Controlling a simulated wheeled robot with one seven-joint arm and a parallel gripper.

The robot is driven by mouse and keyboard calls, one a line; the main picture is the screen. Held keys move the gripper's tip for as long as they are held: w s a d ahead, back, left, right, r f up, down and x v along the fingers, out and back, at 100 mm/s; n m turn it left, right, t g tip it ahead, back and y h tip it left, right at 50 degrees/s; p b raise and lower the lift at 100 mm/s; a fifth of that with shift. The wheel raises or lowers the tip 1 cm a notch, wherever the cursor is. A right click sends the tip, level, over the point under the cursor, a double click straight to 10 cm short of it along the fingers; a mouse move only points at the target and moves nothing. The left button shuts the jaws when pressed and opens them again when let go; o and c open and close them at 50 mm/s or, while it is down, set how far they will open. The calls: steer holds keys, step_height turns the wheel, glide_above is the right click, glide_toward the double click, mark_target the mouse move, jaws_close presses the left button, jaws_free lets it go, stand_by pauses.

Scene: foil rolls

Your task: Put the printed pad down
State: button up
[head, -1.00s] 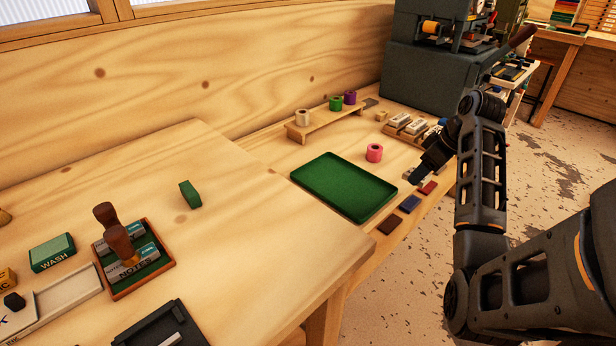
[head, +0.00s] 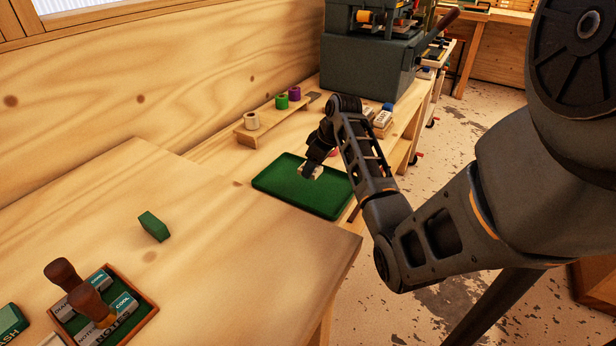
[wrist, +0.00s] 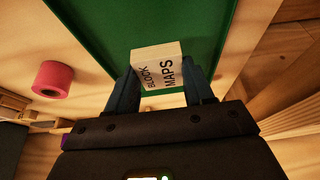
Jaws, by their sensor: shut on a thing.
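The printed pad is a small pale block lettered BLOCK and MAPS (wrist: 158,64). My gripper (wrist: 162,84) is shut on it, with one dark finger at each side. In the head view the pad (head: 316,173) shows small at the tip of my gripper (head: 311,168), over the green tray (head: 275,181). The green floor of the tray also fills the upper middle of the wrist view (wrist: 110,28). I cannot tell whether the pad touches the tray floor or is just above it.
A pink roll (wrist: 52,79) stands beside the tray. White, green and purple rolls (head: 282,102) sit on a low wooden stand behind it. A dark machine (head: 368,65) stands at the back. A green block (head: 154,227) and a stamp holder (head: 140,305) are on the nearer table.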

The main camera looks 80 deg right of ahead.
mark_target(309, 186)
steer(key=shift+w+d+f, duration=0.1)
steer(key=shift+w+f, duration=0.35)
steer(key=shift+w, duration=0.3)
steer(key=shift+f, duration=2.05)
steer(key=shift+f, duration=0.15)
steer(key=o, duration=1)
steer(key=v, duration=1.2)
